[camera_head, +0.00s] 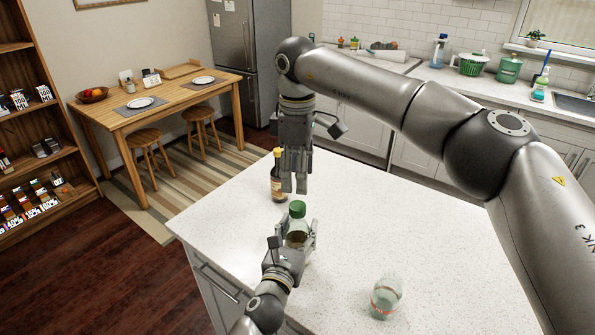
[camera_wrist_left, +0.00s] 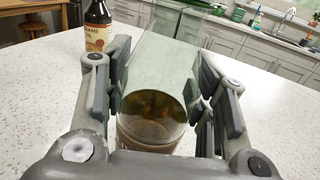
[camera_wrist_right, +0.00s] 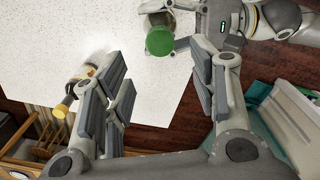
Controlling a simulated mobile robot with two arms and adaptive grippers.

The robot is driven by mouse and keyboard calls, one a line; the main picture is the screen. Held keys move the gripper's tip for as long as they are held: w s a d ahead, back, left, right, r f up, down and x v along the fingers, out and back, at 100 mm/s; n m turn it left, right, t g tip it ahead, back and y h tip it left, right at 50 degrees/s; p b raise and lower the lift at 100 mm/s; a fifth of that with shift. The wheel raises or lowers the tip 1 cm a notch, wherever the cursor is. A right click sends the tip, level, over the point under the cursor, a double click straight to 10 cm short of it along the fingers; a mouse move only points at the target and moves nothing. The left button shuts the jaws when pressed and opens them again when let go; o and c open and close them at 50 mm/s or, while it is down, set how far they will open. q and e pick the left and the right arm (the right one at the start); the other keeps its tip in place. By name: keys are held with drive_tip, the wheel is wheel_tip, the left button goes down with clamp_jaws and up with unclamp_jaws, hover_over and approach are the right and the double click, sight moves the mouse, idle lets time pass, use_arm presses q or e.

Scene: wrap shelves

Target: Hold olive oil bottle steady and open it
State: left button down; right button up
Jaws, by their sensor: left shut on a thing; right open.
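The olive oil bottle (camera_head: 296,236) stands upright on the white counter, its green cap (camera_head: 297,208) in place. My left gripper (camera_head: 301,244) is shut around the bottle's body from the near side. The left wrist view shows the glass (camera_wrist_left: 155,95) between both fingers, with dark liquid low inside; the cap is out of that view. My right gripper (camera_head: 295,188) points down with its fingers apart and empty, above and slightly behind the cap. In the right wrist view the cap (camera_wrist_right: 160,41) is beyond the fingertips, apart from them.
A dark sesame oil bottle (camera_head: 277,186) with a yellow cap stands just behind, close to my right gripper. A clear glass container (camera_head: 385,298) with a red band is at front right. The counter (camera_head: 430,225) is otherwise clear.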

sight(298, 205)
drive_tip(key=shift+f+m, duration=0.25)
drive_tip(key=shift+m, duration=0.05)
wheel_tip(298, 205, down, 8)
drive_tip(key=shift+r, duration=0.25)
